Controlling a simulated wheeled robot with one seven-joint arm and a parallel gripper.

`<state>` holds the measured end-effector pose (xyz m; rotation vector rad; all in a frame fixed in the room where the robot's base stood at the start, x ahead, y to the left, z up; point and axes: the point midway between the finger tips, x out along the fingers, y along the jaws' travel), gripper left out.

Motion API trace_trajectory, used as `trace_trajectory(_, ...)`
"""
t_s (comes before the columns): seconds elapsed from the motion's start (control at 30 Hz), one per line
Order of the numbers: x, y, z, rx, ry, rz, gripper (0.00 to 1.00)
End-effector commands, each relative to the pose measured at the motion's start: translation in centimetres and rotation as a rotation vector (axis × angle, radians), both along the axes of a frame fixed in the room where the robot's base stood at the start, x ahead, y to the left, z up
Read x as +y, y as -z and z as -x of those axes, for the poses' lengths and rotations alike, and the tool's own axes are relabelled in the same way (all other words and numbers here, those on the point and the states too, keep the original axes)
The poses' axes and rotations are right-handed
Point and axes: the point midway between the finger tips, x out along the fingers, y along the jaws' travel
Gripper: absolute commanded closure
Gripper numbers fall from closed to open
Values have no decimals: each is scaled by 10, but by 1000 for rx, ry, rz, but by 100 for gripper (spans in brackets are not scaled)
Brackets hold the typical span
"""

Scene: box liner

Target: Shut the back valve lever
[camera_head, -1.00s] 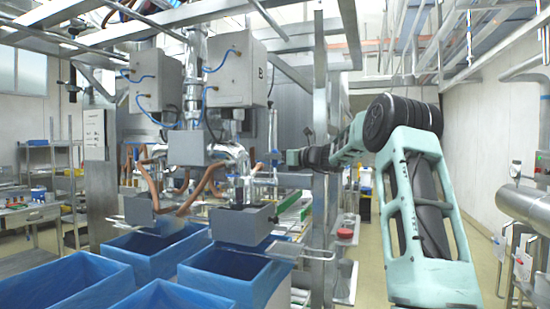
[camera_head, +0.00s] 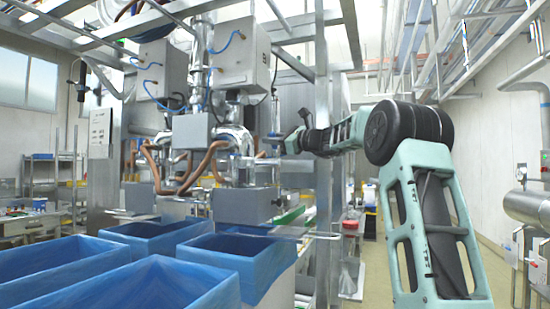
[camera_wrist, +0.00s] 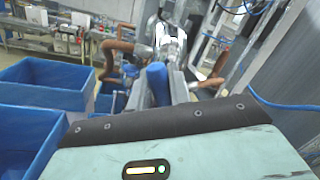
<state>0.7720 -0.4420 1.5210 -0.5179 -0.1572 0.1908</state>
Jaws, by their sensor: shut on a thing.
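My gripper (camera_wrist: 158,88) reaches left in the head view (camera_head: 276,146), beside the shiny valve piping (camera_head: 236,140) under the grey control boxes. In the wrist view a blue lever handle (camera_wrist: 157,78) stands between my two grey fingers, and my gripper is shut on it. The shiny metal pipe (camera_wrist: 168,42) lies just beyond the fingertips. The lever's pivot is hidden behind the handle and fingers. In the head view the handle is too small to make out at my gripper, so its angle cannot be told.
Blue-lined boxes (camera_head: 150,282) fill the lower left, under the grey filling heads (camera_head: 240,205). A steel post (camera_head: 322,200) stands close to my wrist. Brown hoses (camera_wrist: 112,50) and a blue cable (camera_wrist: 285,105) run near the valve.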

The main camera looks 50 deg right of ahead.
Motion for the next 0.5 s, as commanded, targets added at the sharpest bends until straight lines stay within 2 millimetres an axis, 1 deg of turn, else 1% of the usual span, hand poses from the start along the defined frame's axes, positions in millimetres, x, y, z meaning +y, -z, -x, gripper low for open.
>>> trace_trajectory(0.03,3,14,1,-16,-1,37,100)
trace_trajectory(0.27,16,24,7,-89,-1,214,100)
trace_trajectory(0.5,27,39,11,-170,0,412,100)
